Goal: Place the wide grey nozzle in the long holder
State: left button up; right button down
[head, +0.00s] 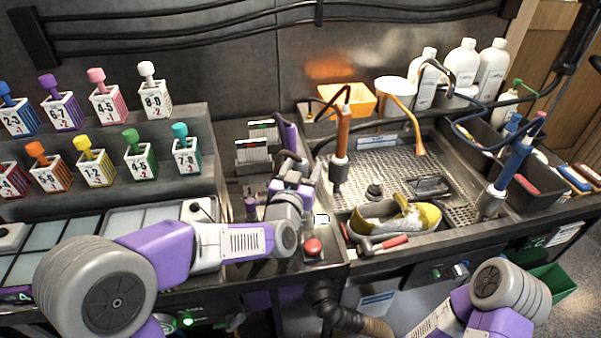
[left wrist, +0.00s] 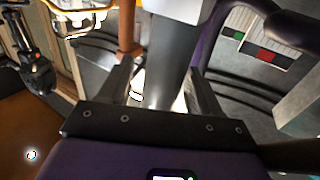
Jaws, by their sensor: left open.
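My left gripper (head: 308,172) is over the dark recessed strip between the stepped rack and the wet tray. Its jaws are open. In the left wrist view a wide grey cylindrical piece (left wrist: 172,50), which looks like the grey nozzle, stands between the two fingers (left wrist: 160,90). I cannot tell whether either finger touches it. A purple hose (left wrist: 240,8) curves beside it. In the head view the gripper and wrist hide most of this spot; a purple upright part (head: 287,132) shows behind. I cannot make out the long holder for certain. My right gripper is out of view.
The wet tray (head: 385,165) holds a yellow-grey sneaker (head: 420,215), with a red-handled brush (head: 382,243) in front. Orange-handled (head: 342,130) and blue-handled (head: 513,160) tools stand upright. A red button (head: 313,247) is near the front edge. Numbered blocks fill the left rack.

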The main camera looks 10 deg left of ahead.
pick_arm(q)
jog(key=shift+r, duration=0.2)
jog(key=s+b, duration=0.2)
jog(key=s, duration=1)
jog(key=shift+a, duration=0.45)
jog(key=shift+f, duration=0.1)
